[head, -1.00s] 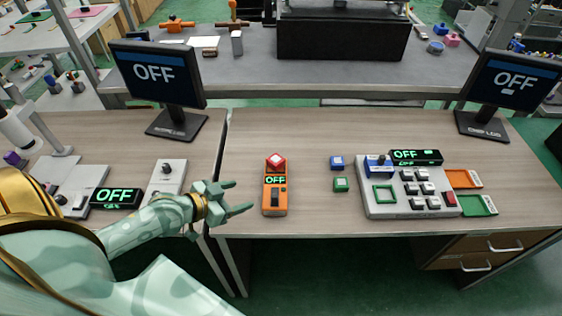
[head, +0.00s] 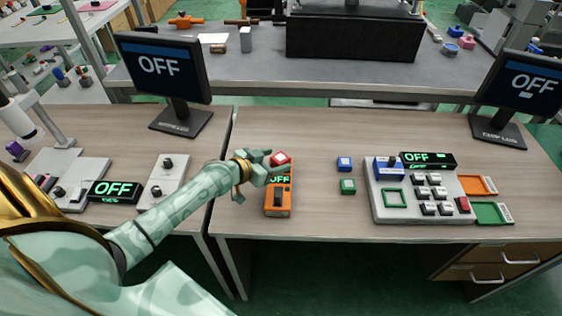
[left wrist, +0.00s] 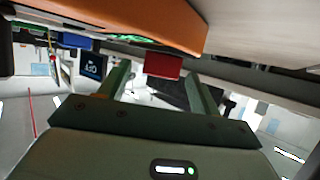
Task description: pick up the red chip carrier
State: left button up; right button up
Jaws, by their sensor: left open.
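The red chip carrier (head: 280,158) is a small red block with a pale top at the far end of an orange handheld device (head: 279,200) on the middle desk. My left gripper (head: 268,164) is open and sits just left of the carrier, low over the device's far end. In the left wrist view the red carrier (left wrist: 163,66) shows ahead between the two open fingers (left wrist: 160,85). Whether a finger touches it cannot be told. My right gripper is not in view.
Left, a monitor (head: 160,66) and a lever panel (head: 165,182) stand. Desk between device and fixture is mostly clear.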

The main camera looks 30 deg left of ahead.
aim_at(279, 158)
pick_arm(q)
jog(key=x, duration=0.2)
jog(key=shift+w+d+f+b, duration=0.1)
jog(key=shift+w+f+b, duration=0.05)
jog(key=shift+w+b, duration=0.15)
jog(key=shift+s, duration=0.1)
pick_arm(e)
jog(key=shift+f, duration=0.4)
pick_arm(q)
jog(key=shift+c, duration=0.3)
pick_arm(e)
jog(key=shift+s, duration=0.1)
pick_arm(q)
jog(key=c, duration=1.1)
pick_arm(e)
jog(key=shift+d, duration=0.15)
